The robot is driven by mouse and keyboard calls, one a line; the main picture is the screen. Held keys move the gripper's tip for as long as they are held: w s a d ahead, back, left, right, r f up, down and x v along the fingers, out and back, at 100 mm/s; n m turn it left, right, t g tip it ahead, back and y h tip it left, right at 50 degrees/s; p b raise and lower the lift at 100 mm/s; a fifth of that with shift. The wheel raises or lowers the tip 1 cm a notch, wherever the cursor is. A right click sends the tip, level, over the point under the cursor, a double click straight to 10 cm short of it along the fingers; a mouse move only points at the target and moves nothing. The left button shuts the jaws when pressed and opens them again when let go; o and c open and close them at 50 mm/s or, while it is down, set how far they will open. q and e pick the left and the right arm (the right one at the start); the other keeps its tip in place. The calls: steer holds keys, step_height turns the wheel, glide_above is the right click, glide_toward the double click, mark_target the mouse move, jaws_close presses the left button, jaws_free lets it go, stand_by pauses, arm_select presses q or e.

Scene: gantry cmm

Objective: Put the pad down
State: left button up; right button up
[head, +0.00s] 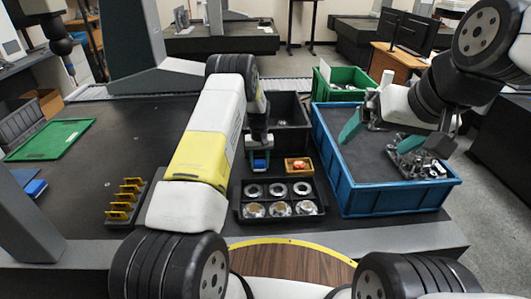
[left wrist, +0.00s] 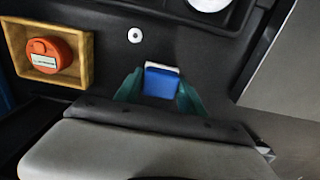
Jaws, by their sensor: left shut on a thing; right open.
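The pad (left wrist: 163,82) is a small blue block with a white edge. In the left wrist view it sits between the two teal fingers of my left gripper (left wrist: 160,92), which is shut on it. In the head view the pad (head: 261,165) shows below my left gripper (head: 260,157), left of a small wooden box and behind the black parts tray. Dark surface lies beneath; I cannot tell whether the pad touches it. My right gripper (head: 366,150) is open over the blue crate, its teal fingers apart and nothing between them.
The black tray (head: 281,217) holds several metal rings and round parts. The wooden box (head: 299,173) holds an orange round thing (left wrist: 48,55). The blue crate (head: 398,200) has metal parts at its right. A black bin (head: 291,139) stands behind. Yellow brackets (head: 124,198) stand left.

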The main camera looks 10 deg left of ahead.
arm_select(q)
steer(key=shift+f, duration=0.65)
steer(key=shift+f, duration=0.1)
steer(key=o, duration=1.5)
steer(key=shift+c, duration=0.2)
